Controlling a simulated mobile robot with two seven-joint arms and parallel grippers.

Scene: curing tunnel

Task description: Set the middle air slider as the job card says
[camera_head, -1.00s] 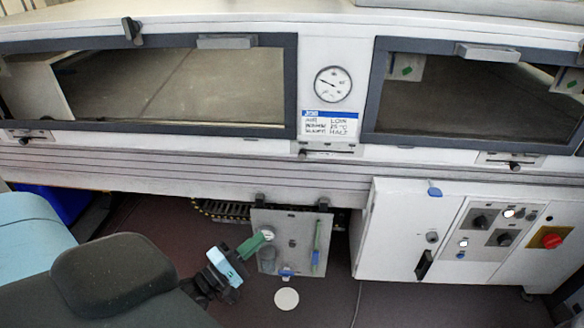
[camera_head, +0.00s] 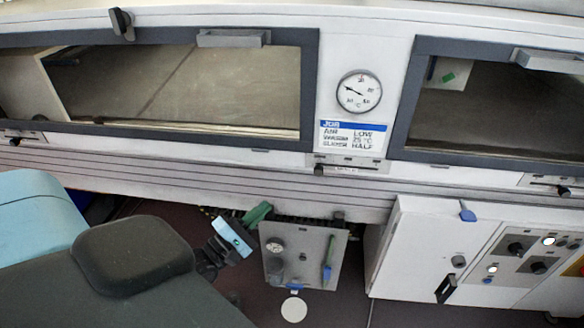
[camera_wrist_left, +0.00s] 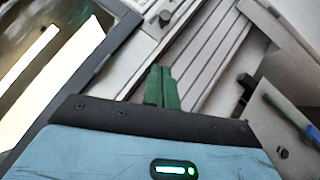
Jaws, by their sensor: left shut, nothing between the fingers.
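The middle air slider (camera_head: 345,164) is a pale strip on the tunnel's front, below the job card. Its dark knob (camera_head: 319,170) stands at the strip's left end. In the left wrist view the shut fingers (camera_wrist_left: 162,88) point toward a slider plate with a knob (camera_wrist_left: 165,17). My right gripper is out of view.
A round gauge (camera_head: 359,91) is above the card. Other sliders sit at the left (camera_head: 20,137) and right (camera_head: 560,188). A grey board (camera_head: 302,254) with a green-blue tool hangs below the ledge. A white control cabinet (camera_head: 425,250) stands at the right.

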